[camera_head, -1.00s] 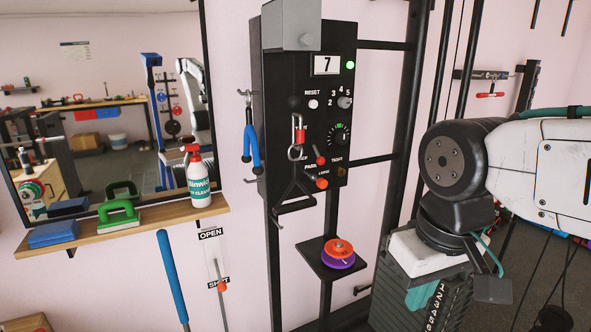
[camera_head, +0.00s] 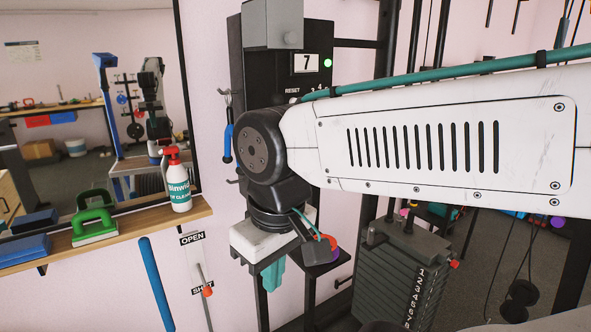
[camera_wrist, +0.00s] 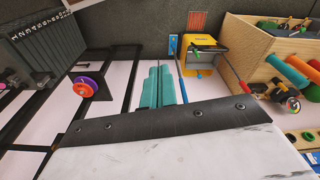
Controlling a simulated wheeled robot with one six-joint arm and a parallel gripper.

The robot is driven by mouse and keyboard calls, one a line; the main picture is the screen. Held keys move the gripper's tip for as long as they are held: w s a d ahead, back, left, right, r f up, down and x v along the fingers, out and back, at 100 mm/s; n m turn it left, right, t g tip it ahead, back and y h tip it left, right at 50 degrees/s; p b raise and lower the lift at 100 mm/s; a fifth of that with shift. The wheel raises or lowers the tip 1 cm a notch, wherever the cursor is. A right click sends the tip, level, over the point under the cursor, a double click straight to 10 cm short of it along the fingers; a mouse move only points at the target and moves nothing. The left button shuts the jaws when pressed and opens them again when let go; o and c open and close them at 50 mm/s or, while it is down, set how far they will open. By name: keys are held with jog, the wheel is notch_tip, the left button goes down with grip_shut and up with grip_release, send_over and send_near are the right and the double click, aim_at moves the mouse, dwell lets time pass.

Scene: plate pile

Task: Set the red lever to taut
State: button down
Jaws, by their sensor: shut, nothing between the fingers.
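The black control panel (camera_head: 268,70) stands at the middle, showing a 7 and a green light. My arm covers its lower part, so the small red-tipped levers there are hidden. Another lever with an orange-red knob (camera_head: 207,291) sits low on the wall between the OPEN and SHUT labels, with its knob by SHUT. My gripper (camera_head: 272,275) points down in front of the stand below the panel, its teal fingers partly hidden. In the wrist view the teal fingers (camera_wrist: 158,86) are together and empty. I cannot read any taut label.
A red-and-purple disc pile (camera_head: 320,249) sits on a small shelf just right of my gripper. A weight stack (camera_head: 405,275) stands further right. The wooden shelf (camera_head: 150,222) at left holds a spray bottle (camera_head: 178,182) and a green-handled block (camera_head: 94,218). A blue rod (camera_head: 157,285) stands below it.

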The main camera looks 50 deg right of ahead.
jog(key=w+a+f+m+y, duration=0.2)
jog(key=w+a+m+y, duration=0.2)
jog(key=w+m+y, duration=0.5)
jog(key=w+d+r+m+t+y, duration=0.2)
jog(key=w+d+m+t, duration=0.65)
jog(key=d+m, duration=0.35)
jog(key=d+f+m+t+h, duration=0.2)
jog(key=d+m+t+h, duration=0.2)
jog(key=d, duration=1)
jog(key=s+d+f+m+t+h, duration=0.1)
jog(key=d+m+t+h, duration=0.4)
jog(key=d+m+h, duration=0.4)
jog(key=d+m, duration=0.5)
jog(key=m, duration=0.1)
jog(key=shift+f+m+h, duration=0.3)
jog(key=shift+f+h, duration=0.05)
jog(key=shift+h, duration=0.05)
jog(key=shift+d+t, duration=0.1)
jog(key=shift+t, duration=0.15)
